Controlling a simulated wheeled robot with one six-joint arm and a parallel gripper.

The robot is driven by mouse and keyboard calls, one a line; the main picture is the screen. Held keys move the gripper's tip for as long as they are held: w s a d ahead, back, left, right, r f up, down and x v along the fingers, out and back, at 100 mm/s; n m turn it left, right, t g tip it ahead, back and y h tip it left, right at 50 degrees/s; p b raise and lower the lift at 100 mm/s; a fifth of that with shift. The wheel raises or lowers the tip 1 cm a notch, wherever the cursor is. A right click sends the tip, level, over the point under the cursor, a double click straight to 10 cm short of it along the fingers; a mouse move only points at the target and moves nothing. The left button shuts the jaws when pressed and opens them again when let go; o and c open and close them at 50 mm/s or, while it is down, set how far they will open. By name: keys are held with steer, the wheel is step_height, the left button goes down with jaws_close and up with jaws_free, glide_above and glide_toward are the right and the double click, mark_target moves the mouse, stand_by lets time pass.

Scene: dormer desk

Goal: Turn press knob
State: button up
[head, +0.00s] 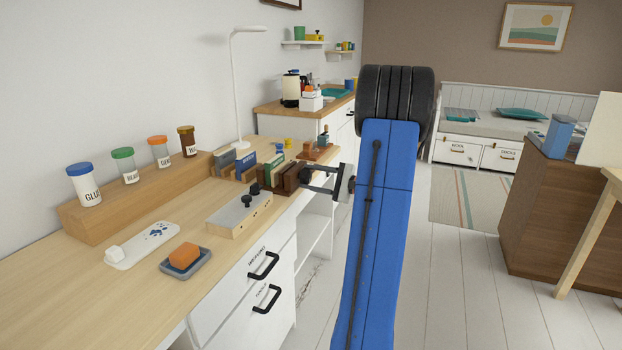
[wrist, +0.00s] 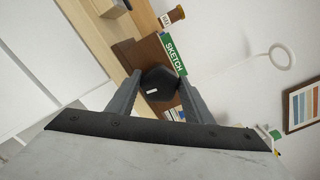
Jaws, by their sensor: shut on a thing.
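My gripper (head: 318,181) is at the right end of the brown wooden press (head: 284,180) on the desk, reaching in from the right. In the wrist view, my gripper (wrist: 157,84) is shut on the black press knob (wrist: 158,81), with one finger on each side of it. The knob is dark and faceted and has a short white mark on its face, which looks tilted in this view. The brown press body (wrist: 150,52) shows behind the knob. In the head view I cannot make out the knob clearly by the fingers.
A green book (wrist: 174,52) marked SKETCH stands behind the press. A pale box (head: 238,216) with black knobs is left of the press. A soap dish (head: 186,264), a white tray (head: 141,246) and a jar riser (head: 98,222) stand further left. Floor right of the desk is clear.

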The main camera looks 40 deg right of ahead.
steer(key=n, duration=0.7)
steer(key=shift+s+a+f, duration=0.1)
steer(key=shift+f, duration=0.25)
steer(key=n, duration=0.6)
steer(key=shift+f+n, duration=0.15)
steer(key=shift+n, duration=0.25)
steer(key=n, duration=0.7)
steer(key=shift+d+f, duration=0.1)
steer(key=shift+d, duration=0.15)
steer(key=n, duration=0.6)
steer(key=shift+d+n, duration=0.15)
steer(key=shift+n, duration=0.15)
steer(key=o, duration=1)
steer(key=shift+w, duration=0.2)
steer(key=shift+o, duration=0.2)
steer(key=shift+s+d, duration=0.1)
steer(key=shift+s, duration=0.05)
steer(key=v, duration=1.7)
